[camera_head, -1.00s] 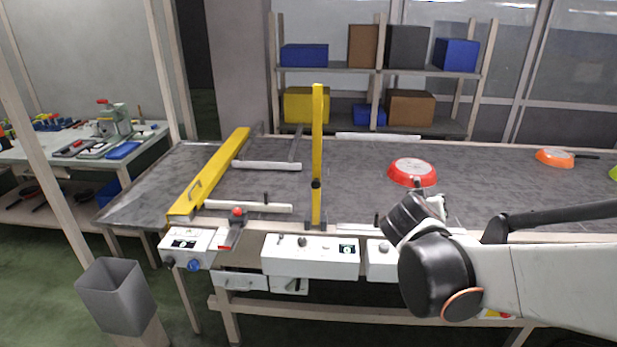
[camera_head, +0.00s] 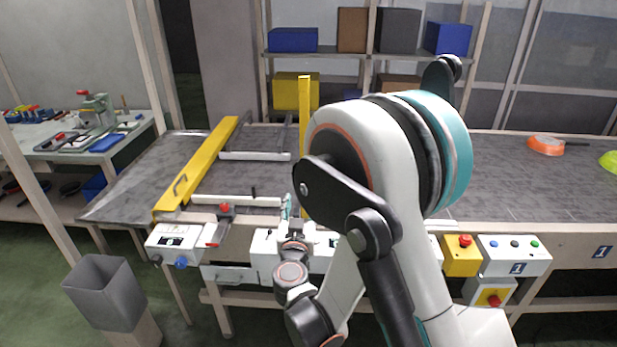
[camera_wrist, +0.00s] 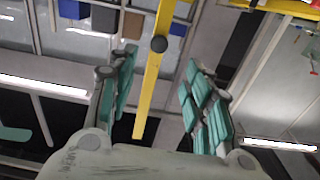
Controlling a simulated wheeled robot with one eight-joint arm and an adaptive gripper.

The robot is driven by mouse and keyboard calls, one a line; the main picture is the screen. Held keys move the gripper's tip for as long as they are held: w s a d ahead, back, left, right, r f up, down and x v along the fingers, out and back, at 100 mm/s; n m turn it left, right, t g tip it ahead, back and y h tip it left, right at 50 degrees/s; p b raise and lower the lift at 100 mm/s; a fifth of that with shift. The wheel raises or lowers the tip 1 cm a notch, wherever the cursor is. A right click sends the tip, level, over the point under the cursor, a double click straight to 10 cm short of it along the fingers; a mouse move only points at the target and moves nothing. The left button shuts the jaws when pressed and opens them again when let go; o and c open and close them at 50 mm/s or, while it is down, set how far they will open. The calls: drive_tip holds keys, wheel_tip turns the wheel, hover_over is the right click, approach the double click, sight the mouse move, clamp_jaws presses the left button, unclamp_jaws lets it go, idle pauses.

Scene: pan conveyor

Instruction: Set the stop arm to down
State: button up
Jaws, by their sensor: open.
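The stop arm (camera_head: 304,90) is a yellow bar standing upright at the near edge of the conveyor. My arm hides part of it in the head view. In the wrist view the yellow bar (camera_wrist: 150,90), with a round black knob (camera_wrist: 158,44), shows between my open fingers, apart from both. My gripper (camera_head: 288,212) is low at the conveyor's front edge, beside the bar's foot, with its teal fingers pointing up. My gripper (camera_wrist: 160,62) is open and empty in the wrist view.
A yellow beam (camera_head: 197,165) with a handle lies across the conveyor (camera_head: 130,203) at left. A control box with a red lever (camera_head: 220,228) and a white box (camera_head: 263,250) line the front edge. An orange pan (camera_head: 545,145) lies far right. A grey bin (camera_head: 103,290) stands front left.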

drive_tip(key=w, duration=0.4)
drive_tip(key=w+b, duration=0.1)
drive_tip(key=w, duration=0.8)
drive_tip(key=shift+w+d+b, duration=0.2)
drive_tip(key=shift+d+b, duration=0.1)
drive_tip(key=shift+b, duration=0.1)
clamp_jaws()
